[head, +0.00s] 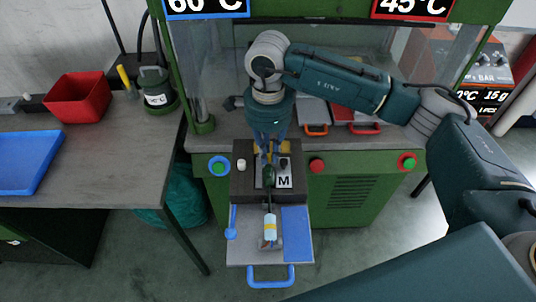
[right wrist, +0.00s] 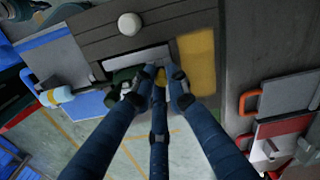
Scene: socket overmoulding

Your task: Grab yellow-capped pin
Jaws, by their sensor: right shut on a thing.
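My right gripper (head: 264,158) is over the dark block at the front of the green machine, fingers pointing down. In the right wrist view its fingertips (right wrist: 158,82) meet around a small yellow piece (right wrist: 160,76), which looks like the cap of the yellow-capped pin. The fingers hide most of it, and the pin below the cap cannot be made out. A wider yellow block (right wrist: 197,60) lies just beside the fingers. My left gripper is not in view.
A dark green tool with a pale labelled handle (head: 270,228) lies right by the gripper, over a drawer with a blue handle (head: 271,282). A white plate marked M (head: 284,181) is close by. Red bin (head: 80,97) and blue tray (head: 28,162) are on the left table.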

